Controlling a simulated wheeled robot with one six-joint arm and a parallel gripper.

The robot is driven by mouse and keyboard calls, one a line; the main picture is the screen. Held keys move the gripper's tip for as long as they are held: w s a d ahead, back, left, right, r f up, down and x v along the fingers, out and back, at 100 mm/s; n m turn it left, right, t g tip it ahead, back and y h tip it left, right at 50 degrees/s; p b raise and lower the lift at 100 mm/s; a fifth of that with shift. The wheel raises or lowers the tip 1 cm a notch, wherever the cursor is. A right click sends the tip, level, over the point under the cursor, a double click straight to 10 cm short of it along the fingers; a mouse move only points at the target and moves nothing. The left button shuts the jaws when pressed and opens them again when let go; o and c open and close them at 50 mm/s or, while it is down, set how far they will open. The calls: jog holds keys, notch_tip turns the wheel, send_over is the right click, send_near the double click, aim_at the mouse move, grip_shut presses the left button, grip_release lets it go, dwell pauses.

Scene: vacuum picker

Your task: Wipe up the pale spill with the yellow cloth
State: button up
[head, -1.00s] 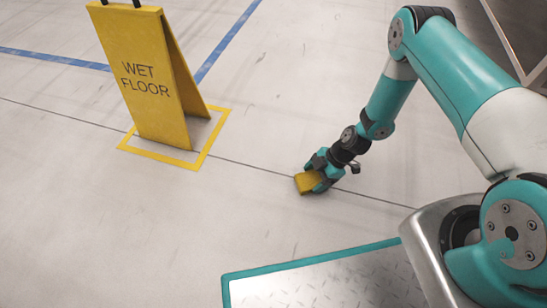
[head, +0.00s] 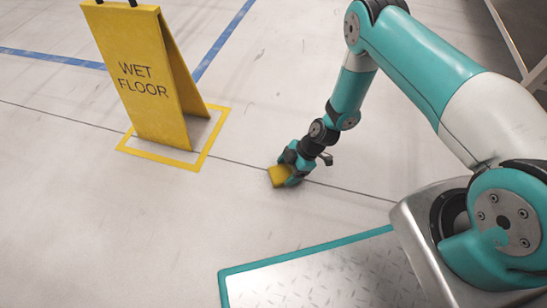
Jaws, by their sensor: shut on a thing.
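The yellow cloth (head: 279,177) is a small folded pad, held low at or just above the pale floor, right of the wet floor sign. I cannot tell whether it touches the floor. My gripper (head: 286,171) is shut on it, and its teal fingers hide part of the cloth. I cannot make out a pale spill against the light floor; only faint grey smudges show near the cloth.
A yellow wet floor sign (head: 150,85) stands inside a yellow taped square (head: 205,150) to the left. Blue tape lines (head: 55,59) cross the floor behind it. Bare floor (head: 120,230) lies open at the front left. A metal frame (head: 515,45) is at top right.

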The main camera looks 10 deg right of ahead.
jog(key=shift+w+a, duration=0.3)
jog(key=shift+a, duration=0.25)
jog(key=shift+w+a, duration=0.3)
jog(key=shift+a, duration=0.2)
notch_tip(320, 180, up, 3)
jog(key=shift+w+a+f+p, duration=0.1)
jog(key=shift+w+p, duration=0.05)
jog(key=shift+p, duration=0.9)
jog(key=shift+a+r+p, duration=0.15)
jog(key=shift+r+p, duration=0.5)
jog(key=shift+r, duration=0.15)
jog(key=shift+r+p, duration=1.6)
jog(key=shift+r, duration=0.25)
